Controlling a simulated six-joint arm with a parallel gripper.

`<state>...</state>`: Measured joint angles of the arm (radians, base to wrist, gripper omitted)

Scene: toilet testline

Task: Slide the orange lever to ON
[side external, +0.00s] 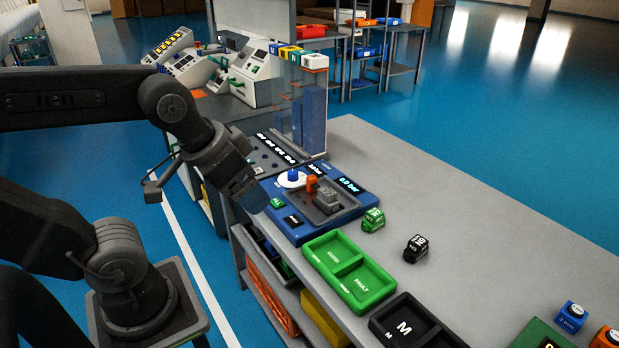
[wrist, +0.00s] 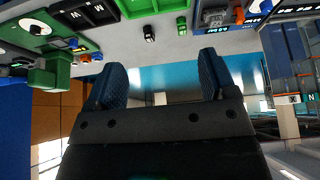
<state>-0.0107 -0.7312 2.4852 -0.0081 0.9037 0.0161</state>
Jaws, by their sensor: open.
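The orange lever (side external: 312,184) stands on the dark plate of a blue test panel (side external: 345,212), beside a grey block (side external: 328,200). In the wrist view the lever (wrist: 239,15) shows small at the top right, near the grey block (wrist: 215,18). No ON marking can be read. My gripper (side external: 252,196) hangs just left of the panel in the side view, apart from the lever. In the wrist view its two blue fingers (wrist: 162,80) are spread wide, with nothing between them.
A white round knob with a blue top (side external: 292,178) sits left of the lever. A green two-part tray (side external: 349,270) stands in front of the panel. Green (side external: 373,220) and black (side external: 416,248) small blocks are on the grey bench (side external: 480,245). Clear columns (side external: 310,115) rise behind the panel.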

